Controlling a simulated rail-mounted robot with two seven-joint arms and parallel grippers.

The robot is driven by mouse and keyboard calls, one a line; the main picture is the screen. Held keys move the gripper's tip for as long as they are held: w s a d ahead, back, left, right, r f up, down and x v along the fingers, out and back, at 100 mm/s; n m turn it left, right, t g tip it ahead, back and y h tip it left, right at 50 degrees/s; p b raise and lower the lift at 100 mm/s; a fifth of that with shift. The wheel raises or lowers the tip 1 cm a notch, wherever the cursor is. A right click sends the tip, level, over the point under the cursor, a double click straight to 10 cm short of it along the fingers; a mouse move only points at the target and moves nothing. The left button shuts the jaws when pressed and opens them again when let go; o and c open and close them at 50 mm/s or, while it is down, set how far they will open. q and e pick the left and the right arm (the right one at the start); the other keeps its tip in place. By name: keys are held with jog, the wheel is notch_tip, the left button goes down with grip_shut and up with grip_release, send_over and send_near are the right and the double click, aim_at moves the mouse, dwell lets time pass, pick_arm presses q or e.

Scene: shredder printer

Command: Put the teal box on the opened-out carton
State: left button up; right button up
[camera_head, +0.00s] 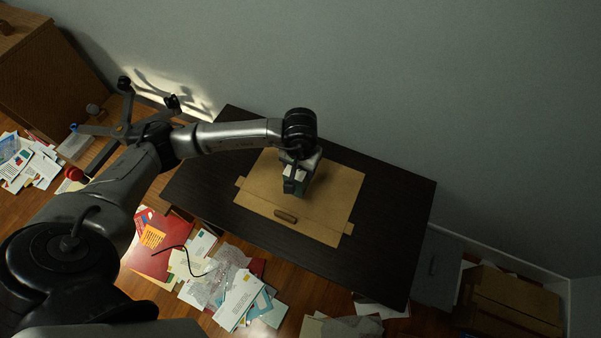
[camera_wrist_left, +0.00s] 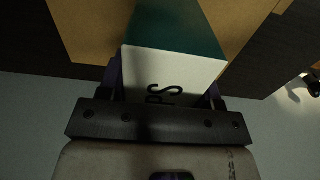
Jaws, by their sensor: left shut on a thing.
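The teal box (camera_head: 300,188) is in my left gripper (camera_head: 296,177), over the middle of the opened-out carton. In the left wrist view the box (camera_wrist_left: 177,28) shows a teal side and a white face with black lettering, with the fingers on either side of it. The opened-out carton (camera_head: 338,198) is a flat brown sheet on the dark table; part of it also shows in the left wrist view (camera_wrist_left: 90,28). I cannot tell whether the box touches the carton. My right gripper is not in view.
The dark table (camera_head: 390,225) has bare room around the carton. A small brown object (camera_head: 286,216) lies near the carton's front edge. Papers and a red folder (camera_head: 163,250) litter the wooden floor. A brown cardboard box (camera_head: 512,300) stands at the lower right, and a wall rises behind.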

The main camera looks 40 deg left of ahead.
pick_arm(q)
notch_tip(320, 180, down, 3)
jog(key=shift+d+f+b, duration=0.1)
jog(key=shift+b, duration=0.75)
jog(key=shift+f, duration=0.35)
jog(key=shift+w+f+b, duration=0.1)
jog(key=shift+f+b, duration=0.1)
jog(key=shift+b, duration=0.1)
jog(key=o, duration=1)
jog(key=shift+r, duration=0.1)
